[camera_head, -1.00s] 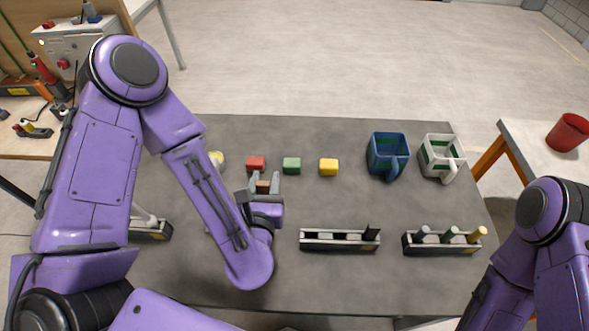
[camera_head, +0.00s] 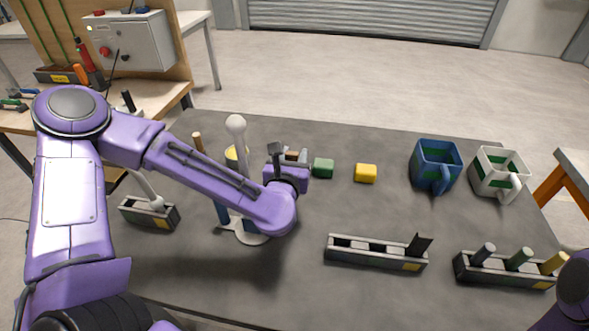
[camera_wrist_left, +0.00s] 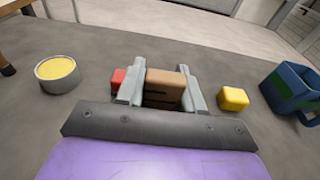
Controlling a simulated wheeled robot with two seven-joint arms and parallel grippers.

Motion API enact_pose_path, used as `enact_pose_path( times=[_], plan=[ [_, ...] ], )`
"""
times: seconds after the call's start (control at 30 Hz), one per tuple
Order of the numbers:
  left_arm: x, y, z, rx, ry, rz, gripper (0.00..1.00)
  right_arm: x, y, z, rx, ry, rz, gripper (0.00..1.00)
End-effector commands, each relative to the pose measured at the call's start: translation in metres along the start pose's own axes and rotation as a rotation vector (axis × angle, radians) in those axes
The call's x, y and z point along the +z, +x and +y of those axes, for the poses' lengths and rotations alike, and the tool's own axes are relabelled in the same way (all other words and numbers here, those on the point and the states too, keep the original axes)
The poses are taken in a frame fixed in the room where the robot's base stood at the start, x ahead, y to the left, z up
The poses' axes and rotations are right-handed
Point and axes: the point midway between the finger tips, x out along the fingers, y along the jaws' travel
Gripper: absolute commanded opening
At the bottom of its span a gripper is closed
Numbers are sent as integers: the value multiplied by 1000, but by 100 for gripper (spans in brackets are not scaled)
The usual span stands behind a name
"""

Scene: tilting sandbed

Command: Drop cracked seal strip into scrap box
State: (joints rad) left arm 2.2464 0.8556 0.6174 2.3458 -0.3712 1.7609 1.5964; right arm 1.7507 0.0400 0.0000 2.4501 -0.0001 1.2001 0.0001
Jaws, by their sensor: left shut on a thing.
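My left gripper (camera_head: 292,155) is shut on a brown block-like piece (camera_wrist_left: 167,88), held between its two grey fingers. In the head view the gripper is over the far middle of the grey table (camera_head: 300,290), left of the green block. I cannot tell from the views whether the brown piece is the cracked seal strip. No box marked as the scrap box can be made out. My right gripper is out of view; only a bit of the right arm shows at the lower right edge.
Close by are a red block (camera_wrist_left: 118,77), a green block (camera_head: 322,168) and a yellow block (camera_head: 365,173). A blue mug (camera_head: 434,166) and a white mug (camera_head: 499,173) stand right. Slotted racks (camera_head: 375,253) lie in front. A white ball-topped post (camera_head: 236,125) stands left behind my forearm.

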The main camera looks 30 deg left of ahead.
Motion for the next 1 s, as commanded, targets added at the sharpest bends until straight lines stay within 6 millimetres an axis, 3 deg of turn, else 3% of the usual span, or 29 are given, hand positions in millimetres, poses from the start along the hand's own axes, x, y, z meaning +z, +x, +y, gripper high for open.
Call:
enact_pose_path(
  times=[0.3,0.67,0.7,0.73,1.0],
  plan=[
    [-39,15,1,-2,2,0,0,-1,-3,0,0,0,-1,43],
    [-44,16,1,-2,-1,-2,0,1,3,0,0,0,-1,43],
    [-42,16,1,-2,0,-2,50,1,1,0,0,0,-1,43],
    [-42,16,1,-2,0,-1,59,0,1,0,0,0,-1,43],
    [-42,16,1,-2,0,-1,62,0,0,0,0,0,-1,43]
  ],
)
